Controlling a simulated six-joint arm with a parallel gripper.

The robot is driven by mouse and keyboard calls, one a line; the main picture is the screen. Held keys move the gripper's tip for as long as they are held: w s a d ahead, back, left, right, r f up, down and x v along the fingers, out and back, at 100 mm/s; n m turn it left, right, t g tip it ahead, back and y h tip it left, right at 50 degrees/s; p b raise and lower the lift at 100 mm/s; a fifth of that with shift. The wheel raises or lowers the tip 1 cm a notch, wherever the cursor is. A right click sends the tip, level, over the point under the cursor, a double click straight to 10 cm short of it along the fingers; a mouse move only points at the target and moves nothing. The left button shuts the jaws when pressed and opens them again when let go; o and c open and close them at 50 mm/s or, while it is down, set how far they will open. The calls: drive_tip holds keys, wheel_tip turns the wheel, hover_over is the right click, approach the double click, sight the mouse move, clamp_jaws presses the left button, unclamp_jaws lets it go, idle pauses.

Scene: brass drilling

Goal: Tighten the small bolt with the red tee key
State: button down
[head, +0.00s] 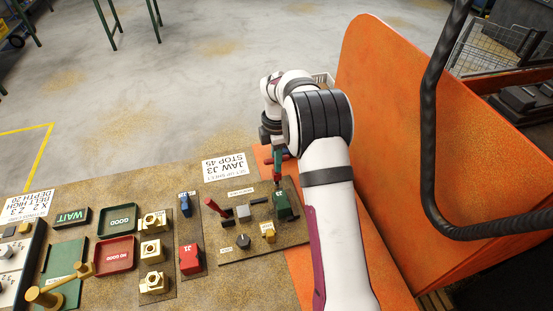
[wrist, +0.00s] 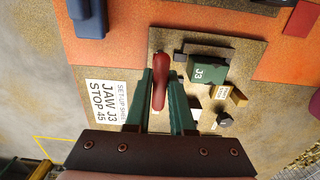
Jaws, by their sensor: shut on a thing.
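My gripper (head: 277,155) has its green fingers around the red tee key (wrist: 160,82). In the wrist view the key's rounded red handle lies between the fingertips (wrist: 160,85). In the head view red shows just below the fingers, right above the green J3 block (head: 284,207) on the brown panel. The block also shows in the wrist view (wrist: 208,73), to the right of the key. I cannot make out the small bolt or the key's lower end, so I cannot tell whether they touch.
The brown panel (head: 225,256) also bears a red-handled lever (head: 213,206), a grey block (head: 243,213), a brass block (head: 268,235) and a black knob (head: 243,241). A set-up sheet (head: 225,167) lies behind. An orange guard (head: 400,120) and black hose (head: 430,130) stand right.

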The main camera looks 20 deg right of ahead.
drive_tip(key=shift+f, duration=1.15)
idle(1.2)
